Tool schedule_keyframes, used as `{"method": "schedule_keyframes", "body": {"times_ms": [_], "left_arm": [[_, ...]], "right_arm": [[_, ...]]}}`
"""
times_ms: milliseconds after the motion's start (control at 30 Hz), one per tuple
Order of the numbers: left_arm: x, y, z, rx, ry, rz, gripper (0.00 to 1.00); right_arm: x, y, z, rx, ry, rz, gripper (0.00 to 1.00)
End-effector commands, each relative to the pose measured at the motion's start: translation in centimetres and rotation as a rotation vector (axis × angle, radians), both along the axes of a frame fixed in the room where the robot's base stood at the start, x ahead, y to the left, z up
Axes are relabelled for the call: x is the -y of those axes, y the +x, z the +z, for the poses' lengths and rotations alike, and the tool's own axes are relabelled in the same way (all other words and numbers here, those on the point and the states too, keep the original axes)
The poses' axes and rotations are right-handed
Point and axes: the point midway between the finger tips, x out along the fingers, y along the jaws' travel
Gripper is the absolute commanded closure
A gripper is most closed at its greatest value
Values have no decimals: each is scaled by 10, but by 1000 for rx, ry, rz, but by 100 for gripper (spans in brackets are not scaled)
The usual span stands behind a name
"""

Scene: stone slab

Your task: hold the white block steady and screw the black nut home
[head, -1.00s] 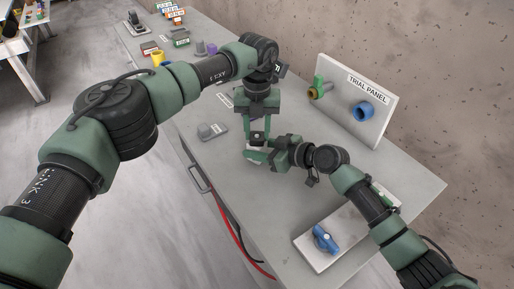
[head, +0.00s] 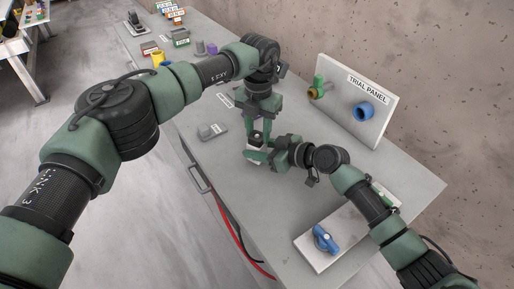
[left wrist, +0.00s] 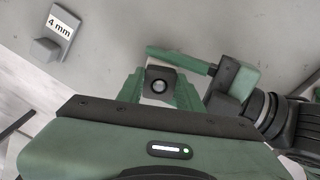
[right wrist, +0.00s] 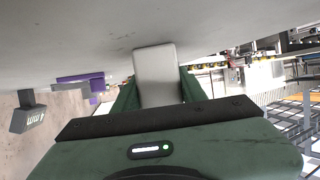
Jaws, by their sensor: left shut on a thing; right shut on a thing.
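The white block (right wrist: 157,75) is between the fingers of my right gripper (head: 262,156), which is shut on it. In the head view most of the block is hidden by the green fingers. The black nut (left wrist: 161,84) is between the fingers of my left gripper (head: 258,134), which points down from above and is shut on it. The nut sits over the block, and a round pale end shows in its middle in the left wrist view. The thread under the nut is hidden, so I cannot tell how far down it sits.
A grey piece labelled 4 mm (left wrist: 53,30) lies left of the grippers. The trial panel (head: 378,91) with a blue ring stands behind on the right. A white plate with a blue handle (head: 325,240) is at the front right. Small coloured items stand at the far left end.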

Motion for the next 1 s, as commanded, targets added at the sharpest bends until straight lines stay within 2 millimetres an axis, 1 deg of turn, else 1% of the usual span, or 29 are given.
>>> {"method": "schedule_keyframes", "body": {"times_ms": [100, 333, 367, 400, 433, 733, 800, 867, 1000], "left_arm": [[0, 0, 1, 0, 1, -40, 100], [0, 0, 1, 1, 0, -50, 100], [0, 0, 1, 1, 0, -50, 59], [0, 0, 1, 1, 0, -49, 48], [0, 0, 1, 0, 0, -49, 39], [0, 0, 0, 0, 0, -48, 39], [0, 0, 3, 1, -1, -48, 39], [0, 0, 7, 1, 0, -48, 39], [1, 1, 30, 3, -1, -48, 39]], "right_arm": [[0, 0, 0, 0, -1, -1, 100], [0, 0, 0, 0, -1, -1, 100], [0, 0, 0, 0, -1, -1, 100], [0, 0, 0, 0, -1, -1, 100], [0, 0, 0, 0, -1, -1, 100], [0, 0, 0, -1, -1, 0, 100], [0, 0, 0, -1, -1, 0, 100], [0, 0, 0, -1, -1, 0, 100], [0, 0, 0, -1, -1, 0, 100]]}}
